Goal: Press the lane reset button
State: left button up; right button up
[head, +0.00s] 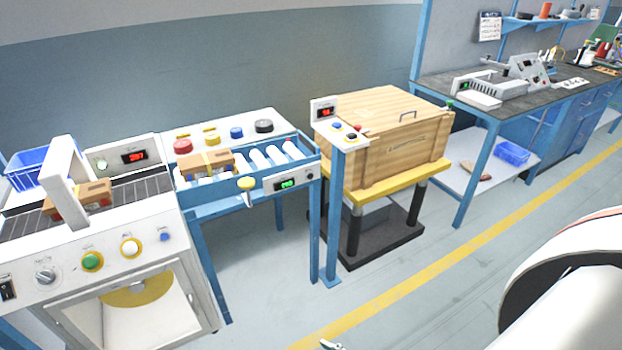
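The roller lane (238,199) is a blue-framed conveyor with white rollers and a cardboard box on it. On its rear ledge are a red (183,146), a blue (236,132) and a black round part (264,126). A yellow knob-like part (246,184) and a green display (287,184) sit on its front. A post panel (344,133) carries small blue, yellow and red buttons. No label readable here marks the lane reset button. A small grey tip (333,345) at the bottom edge may be part of my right gripper; its opening is hidden. My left gripper is out of view.
A white machine (110,262) at left has green, white and blue buttons. A wooden crate (400,135) stands on a yellow-edged lift table. A blue workbench (500,105) is at back right. Floor in front of the post is clear. My white arm fills the lower right.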

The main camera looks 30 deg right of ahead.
grip_shut()
dwell(1.1)
